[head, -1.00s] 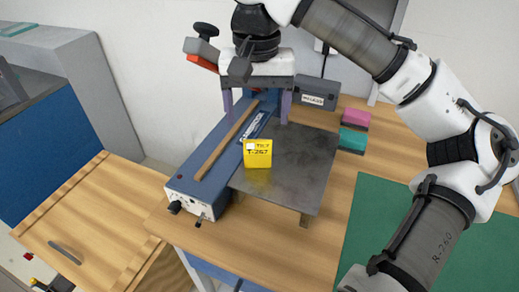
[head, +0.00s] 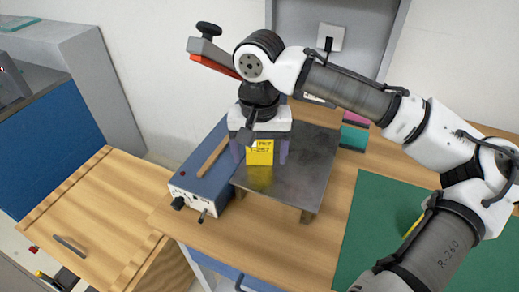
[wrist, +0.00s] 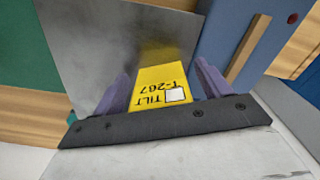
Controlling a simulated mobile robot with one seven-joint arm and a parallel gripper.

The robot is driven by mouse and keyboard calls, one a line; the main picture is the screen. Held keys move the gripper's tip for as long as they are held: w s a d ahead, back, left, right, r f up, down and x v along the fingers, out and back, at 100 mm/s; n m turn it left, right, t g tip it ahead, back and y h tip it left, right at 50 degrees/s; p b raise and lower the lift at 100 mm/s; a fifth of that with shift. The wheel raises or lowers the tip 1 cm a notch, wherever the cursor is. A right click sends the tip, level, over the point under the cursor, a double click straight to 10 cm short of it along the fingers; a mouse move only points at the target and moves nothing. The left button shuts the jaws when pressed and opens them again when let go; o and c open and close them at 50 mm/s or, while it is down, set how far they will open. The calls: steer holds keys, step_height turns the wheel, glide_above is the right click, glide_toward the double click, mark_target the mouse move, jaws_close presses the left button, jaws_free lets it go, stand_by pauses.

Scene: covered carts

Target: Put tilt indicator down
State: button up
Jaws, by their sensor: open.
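The gripper body hides the block's top in the head view.
A blue instrument box (head: 200,178) with knobs and a wooden strip stands left of the plate. Teal (head: 353,138) and pink blocks lie behind right. A green mat (head: 385,215) covers the bench's right side. Bare wood (head: 270,235) lies in front.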

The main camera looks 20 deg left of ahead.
steer(key=shift+c, duration=0.3)
steer(key=c, duration=1)
steer(key=shift+c, duration=0.2)
